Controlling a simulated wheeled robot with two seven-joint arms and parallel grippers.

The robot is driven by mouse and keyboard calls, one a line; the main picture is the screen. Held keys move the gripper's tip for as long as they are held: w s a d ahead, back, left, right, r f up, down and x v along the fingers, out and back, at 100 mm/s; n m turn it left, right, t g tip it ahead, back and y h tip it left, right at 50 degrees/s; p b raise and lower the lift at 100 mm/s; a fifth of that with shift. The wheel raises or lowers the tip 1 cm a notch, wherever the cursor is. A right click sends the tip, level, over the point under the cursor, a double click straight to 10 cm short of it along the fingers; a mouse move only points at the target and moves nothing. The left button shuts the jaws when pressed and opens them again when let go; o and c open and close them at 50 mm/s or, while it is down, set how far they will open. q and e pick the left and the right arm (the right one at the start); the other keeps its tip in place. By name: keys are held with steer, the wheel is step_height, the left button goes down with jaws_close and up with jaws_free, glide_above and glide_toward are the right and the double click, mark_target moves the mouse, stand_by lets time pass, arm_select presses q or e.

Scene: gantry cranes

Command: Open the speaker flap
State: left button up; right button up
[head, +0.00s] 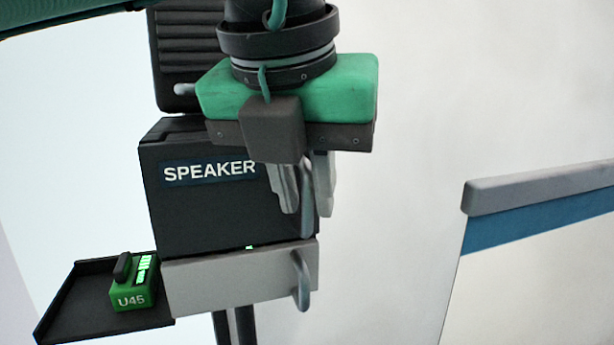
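The speaker flap is the dark front marked SPEAKER (205,215) on a box left of centre; it looks closed. A curved grey handle (306,222) stands at its right edge, partly hidden by my gripper. My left gripper (304,195) hangs from above, in front of the flap's right side. Its two grey fingers point down and are spread apart, with the handle showing between them. Whether they touch the handle cannot be told. The gripper body hides the flap's upper right corner. My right gripper is not in view.
A light grey panel (230,285) with its own handle (301,281) sits under the flap. A black tray (75,300) at lower left holds a green U45 block (133,285). A black ridged part (185,45) is above. A grey-topped blue barrier (540,187) stands right.

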arm_select(q)
steer(key=shift+w+f, duration=0.1)
steer(key=shift+f, duration=0.55)
jaws_close()
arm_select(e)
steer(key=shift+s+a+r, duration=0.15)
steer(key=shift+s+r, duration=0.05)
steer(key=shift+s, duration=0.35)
arm_select(q)
steer(key=shift+d, duration=0.1)
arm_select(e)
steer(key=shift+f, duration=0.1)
